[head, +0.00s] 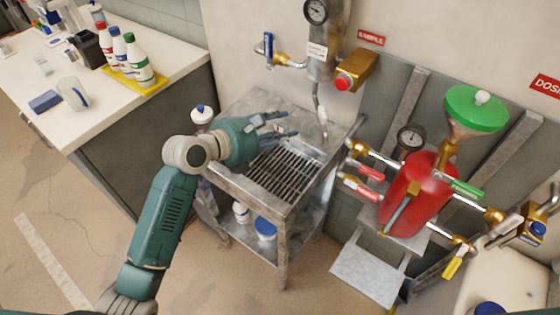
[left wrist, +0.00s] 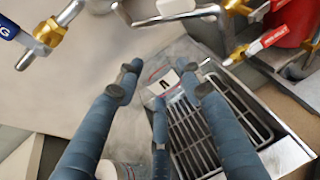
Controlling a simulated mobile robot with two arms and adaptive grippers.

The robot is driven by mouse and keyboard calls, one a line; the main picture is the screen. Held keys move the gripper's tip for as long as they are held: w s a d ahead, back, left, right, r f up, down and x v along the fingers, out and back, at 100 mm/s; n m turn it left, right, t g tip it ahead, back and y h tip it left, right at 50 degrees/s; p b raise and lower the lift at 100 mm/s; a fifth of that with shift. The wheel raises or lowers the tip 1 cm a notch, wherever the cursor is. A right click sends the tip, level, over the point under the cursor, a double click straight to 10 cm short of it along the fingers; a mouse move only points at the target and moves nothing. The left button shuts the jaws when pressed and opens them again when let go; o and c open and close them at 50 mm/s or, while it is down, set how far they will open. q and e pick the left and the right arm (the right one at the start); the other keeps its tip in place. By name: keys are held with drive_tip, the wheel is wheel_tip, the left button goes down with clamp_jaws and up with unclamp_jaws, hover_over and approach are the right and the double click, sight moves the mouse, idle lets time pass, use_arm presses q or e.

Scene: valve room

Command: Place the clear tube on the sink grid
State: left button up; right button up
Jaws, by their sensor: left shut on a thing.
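The sink grid (head: 270,181) is a dark slatted grate set in the top of a metal sink stand. It also fills the lower middle of the left wrist view (left wrist: 190,140). My left gripper (head: 290,124) is over the back part of the sink, above the grid's far end. In the left wrist view its blue fingers (left wrist: 160,85) are closed around a small clear tube (left wrist: 164,82) with a pale, dark-marked label. The fingers hide part of the tube, and its gap to the grid is hard to judge. My right gripper is in neither view.
A white bottle (head: 201,114) with a blue cap stands at the sink's back left corner. A metal pipe (head: 319,100) comes down behind the sink. A red tank (head: 415,190) with valves stands to the right. A white counter (head: 110,90) with bottles is at the left.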

use_arm(q)
wheel_tip(320, 180, down, 8)
drive_tip(key=shift+f+b, duration=0.15)
drive_tip(key=shift+b, duration=0.25)
wheel_tip(320, 180, down, 4)
drive_tip(key=shift+f+b, duration=0.2)
drive_tip(key=shift+b, duration=0.2)
drive_tip(key=o, duration=0.9)
drive_tip(key=shift+f, duration=0.1)
